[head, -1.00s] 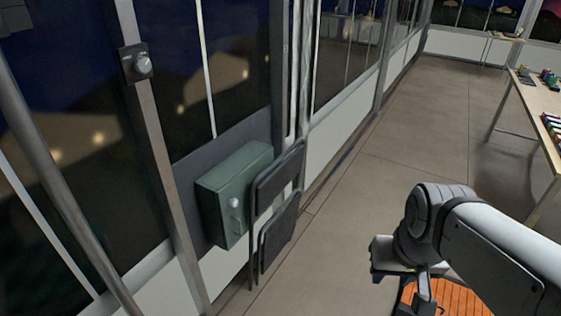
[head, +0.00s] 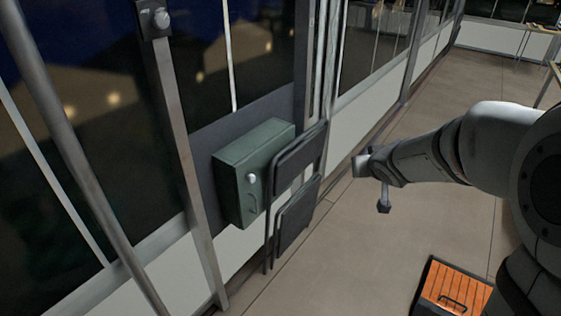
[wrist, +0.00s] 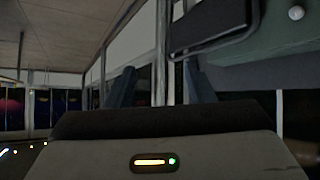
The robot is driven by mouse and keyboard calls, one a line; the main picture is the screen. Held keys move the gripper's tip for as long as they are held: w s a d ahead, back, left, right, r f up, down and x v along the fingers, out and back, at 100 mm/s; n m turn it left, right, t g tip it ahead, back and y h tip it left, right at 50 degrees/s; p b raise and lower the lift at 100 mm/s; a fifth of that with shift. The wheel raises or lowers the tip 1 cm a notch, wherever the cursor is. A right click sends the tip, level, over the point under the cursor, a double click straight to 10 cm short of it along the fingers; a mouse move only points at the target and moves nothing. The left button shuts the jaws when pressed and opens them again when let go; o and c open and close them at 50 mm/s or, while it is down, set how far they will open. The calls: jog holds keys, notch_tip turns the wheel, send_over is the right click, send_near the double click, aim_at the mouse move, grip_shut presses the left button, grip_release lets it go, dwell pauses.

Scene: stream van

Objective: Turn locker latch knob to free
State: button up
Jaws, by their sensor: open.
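The dark green locker (head: 235,195) is mounted low on the wall at left of centre in the head view. Its pale round latch knob (head: 251,178) is on the front face, above a small handle. Its turn position is too small to read. The locker (wrist: 275,65) and knob (wrist: 296,13) also show at the upper right of the wrist view. My gripper (wrist: 161,90) is open and empty, its two bluish fingers apart. In the head view my gripper (head: 362,166) is right of the locker, beyond the folded chair, touching neither.
A black folded chair (head: 298,160) stands against the wall just right of the locker, close to the knob. Another knob (head: 160,18) sits on a metal post. An orange slatted crate (head: 452,293) is on the floor.

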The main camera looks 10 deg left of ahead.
jog(key=w+a+f+n+t+y+b, duration=0.1)
jog(key=w+a+f+y, duration=0.1)
jog(key=w+a+f, duration=0.25)
jog(key=n+g+y+b, duration=0.4)
jog(key=n+y+b, duration=0.3)
jog(key=y, duration=0.6)
send_near(253, 180)
jog(key=a, duration=0.2)
jog(key=x, duration=0.7)
jog(key=shift+w, duration=0.45)
jog(key=shift+r, duration=0.1)
